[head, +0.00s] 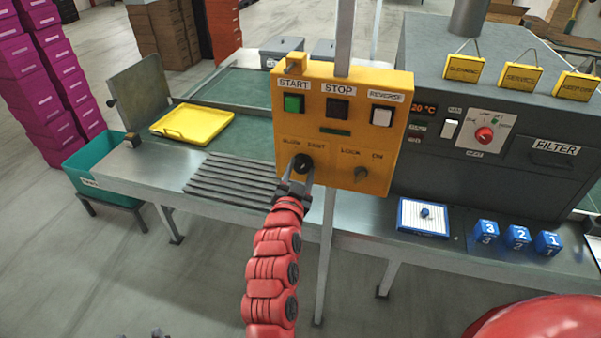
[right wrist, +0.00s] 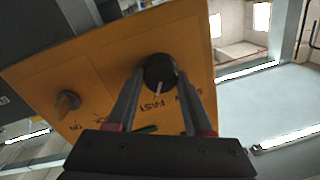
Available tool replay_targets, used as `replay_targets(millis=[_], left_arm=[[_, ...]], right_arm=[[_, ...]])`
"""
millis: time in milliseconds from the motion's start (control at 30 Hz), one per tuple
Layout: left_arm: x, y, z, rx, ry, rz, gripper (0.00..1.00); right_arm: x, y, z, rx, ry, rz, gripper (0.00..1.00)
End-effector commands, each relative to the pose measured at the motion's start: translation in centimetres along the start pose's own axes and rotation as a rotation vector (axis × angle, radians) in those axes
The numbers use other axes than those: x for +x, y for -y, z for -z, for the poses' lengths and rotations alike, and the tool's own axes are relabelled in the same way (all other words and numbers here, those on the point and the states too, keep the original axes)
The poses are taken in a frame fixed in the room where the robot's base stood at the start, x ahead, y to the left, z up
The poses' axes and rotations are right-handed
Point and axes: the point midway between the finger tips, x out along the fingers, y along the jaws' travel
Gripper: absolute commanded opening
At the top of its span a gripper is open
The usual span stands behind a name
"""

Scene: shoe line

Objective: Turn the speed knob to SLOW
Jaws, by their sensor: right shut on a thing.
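The black speed knob (head: 303,162) is at the lower left of the yellow control box (head: 345,153), under the SLOW and FAST labels. My right gripper (head: 299,172) reaches up to it from below and is shut on it. In the right wrist view the knob (right wrist: 160,69) sits between the two fingers of the gripper (right wrist: 161,79). Its white pointer line is directed toward the word FAST; SLOW is to the right of that word there. Only small dark parts, perhaps my left gripper (head: 156,333), show at the bottom edge of the head view.
A grey machine (head: 470,120) stands to the right. A yellow tray (head: 193,124) lies to the left.

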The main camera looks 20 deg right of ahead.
Motion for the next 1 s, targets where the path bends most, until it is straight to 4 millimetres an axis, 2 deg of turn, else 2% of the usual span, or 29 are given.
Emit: replay_targets(millis=[33, 200, 367, 1000], left_arm=[[-0.8, 0.0, -0.1, 0.0, 0.0, 0.0, 0.5], [-2.6, -0.1, -0.4, 0.0, 0.0, 0.0, 0.5], [-3.4, -0.2, -0.6, 0.0, 0.0, 0.0, 0.5], [-1.1, -0.1, -0.2, 0.0, 0.0, 0.0, 0.5]], right_arm=[[0.0, 0.0, -0.3, -0.017, -0.003, 0.003, 0.0], [-0.1, 0.0, -0.3, -0.116, 0.001, 0.001, 0.0], [-0.1, 0.2, -0.1, -0.253, 0.011, -0.003, 0.0], [-0.1, 0.4, 0.2, -0.852, 0.058, -0.025, 0.0]])
